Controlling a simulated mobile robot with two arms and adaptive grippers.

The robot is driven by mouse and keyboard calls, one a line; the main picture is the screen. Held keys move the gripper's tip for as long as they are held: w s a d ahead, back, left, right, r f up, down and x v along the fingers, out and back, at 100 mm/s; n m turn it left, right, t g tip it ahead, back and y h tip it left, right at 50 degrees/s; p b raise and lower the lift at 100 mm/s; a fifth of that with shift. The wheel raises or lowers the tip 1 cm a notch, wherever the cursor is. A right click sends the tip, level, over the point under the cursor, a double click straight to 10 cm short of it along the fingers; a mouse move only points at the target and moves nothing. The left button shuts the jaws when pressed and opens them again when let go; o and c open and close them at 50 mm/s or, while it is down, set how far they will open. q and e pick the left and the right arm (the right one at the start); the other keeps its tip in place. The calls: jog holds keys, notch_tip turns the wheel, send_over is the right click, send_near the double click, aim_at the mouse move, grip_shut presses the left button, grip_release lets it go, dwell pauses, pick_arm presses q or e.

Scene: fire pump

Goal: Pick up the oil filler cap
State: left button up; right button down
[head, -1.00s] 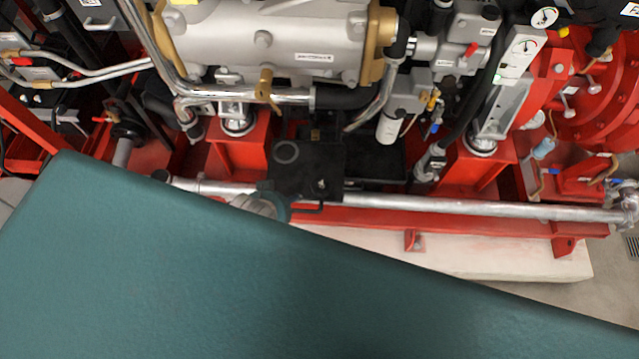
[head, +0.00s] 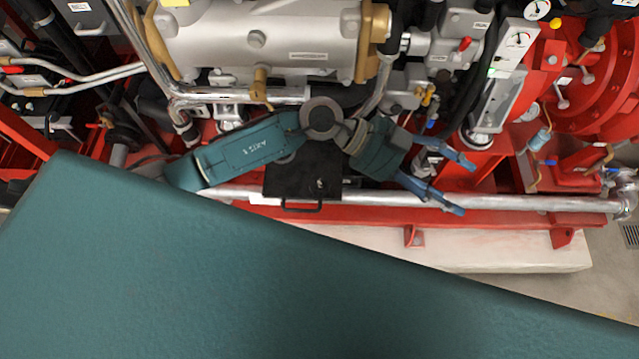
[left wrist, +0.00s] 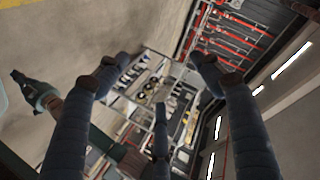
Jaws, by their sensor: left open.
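I cannot pick out the oil filler cap for certain in either view. My left gripper (head: 463,187) is open and empty in the head view, with its blue fingers spread and pointing right. It shows over the front pipe and red frame of the pump, right of the black box. The left wrist view also shows its open fingers (left wrist: 160,75), with nothing between them. In that view, what looks like my right gripper (left wrist: 28,88) shows small at the left edge; its opening is unclear. My left arm covers part of the engine front.
The silver engine body (head: 260,45) with hoses lies at the back. A black box (head: 300,182) sits at the front middle. A silver pipe (head: 520,203) runs along the front of the red frame. Gauges (head: 519,40) stand at right. The left wrist view shows shelves with items (left wrist: 150,85).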

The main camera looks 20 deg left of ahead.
pick_arm(q)
jog(key=a+f+y, duration=0.4)
jog(key=a+f, duration=0.1)
jog(key=f, duration=0.2)
jog(key=n+y, duration=0.2)
jog(key=y, duration=0.8)
send_over(320, 183)
jog(key=f, duration=1.1)
jog(key=shift+w+a+p, duration=0.1)
jog(key=shift+w+p, duration=0.1)
jog(key=shift+p, duration=0.2)
jog(key=f, duration=0.1)
jog(key=f+p, duration=0.1)
jog(key=f, duration=0.2)
jog(key=shift+s+f+p, duration=0.3)
jog(key=shift+f, duration=0.75)
jog(key=shift+w, duration=0.1)
jog(key=c, duration=1.4)
jog(key=shift+o, duration=0.2)
jog(key=shift+r, duration=0.1)
